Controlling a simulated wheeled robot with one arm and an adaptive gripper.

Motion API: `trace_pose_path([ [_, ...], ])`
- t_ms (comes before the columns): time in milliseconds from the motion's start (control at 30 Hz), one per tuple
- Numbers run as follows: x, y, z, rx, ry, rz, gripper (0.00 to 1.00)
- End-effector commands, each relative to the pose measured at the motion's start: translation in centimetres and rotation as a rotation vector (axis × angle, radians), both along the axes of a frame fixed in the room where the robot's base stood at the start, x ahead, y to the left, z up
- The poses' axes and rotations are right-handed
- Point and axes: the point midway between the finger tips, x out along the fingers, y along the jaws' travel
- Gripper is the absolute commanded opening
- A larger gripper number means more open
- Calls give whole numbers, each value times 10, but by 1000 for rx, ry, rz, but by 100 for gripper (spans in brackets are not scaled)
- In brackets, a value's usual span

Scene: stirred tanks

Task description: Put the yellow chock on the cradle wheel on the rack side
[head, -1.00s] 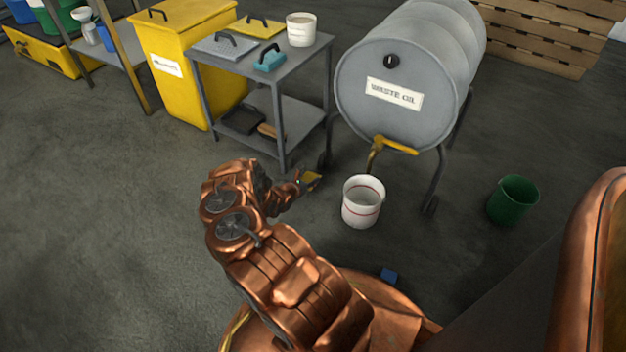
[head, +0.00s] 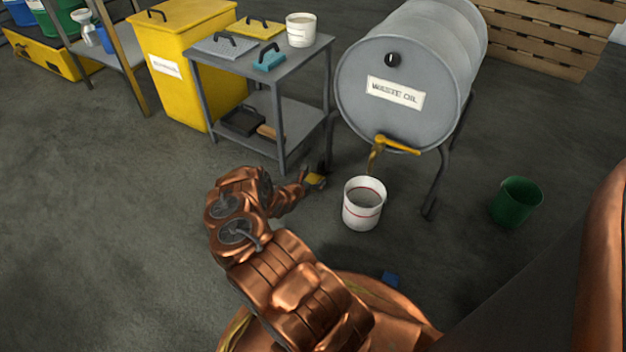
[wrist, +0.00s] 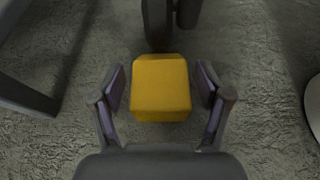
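The yellow chock (head: 316,181) rests on the floor close to a dark wheel (head: 322,166) of the drum cradle, on the side by the grey table. In the wrist view the chock (wrist: 160,88) sits between the fingers of my gripper (wrist: 161,92), with narrow gaps showing at both sides, so the gripper looks open around it. The wheel (wrist: 160,22) is just beyond the chock; whether they touch is hard to tell. My gripper (head: 305,180) is low, left of the white bucket. The cradle's other visible wheel (head: 430,208) is at right.
The grey table (head: 281,120) stands close to my gripper on the left. A white bucket (head: 363,205) stands under the tap of the waste oil drum (head: 385,120). A green bucket (head: 516,203) is at right. Open floor lies at left.

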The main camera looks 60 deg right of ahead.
Motion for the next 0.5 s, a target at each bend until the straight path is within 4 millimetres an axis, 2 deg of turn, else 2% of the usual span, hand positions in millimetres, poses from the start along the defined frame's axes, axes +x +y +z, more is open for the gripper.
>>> trace_pose_path([
  [433, 0, 0, 2, 1, -3, -1, 79],
  [500, 1, 10, 10, 3, -1, 1, 79],
])
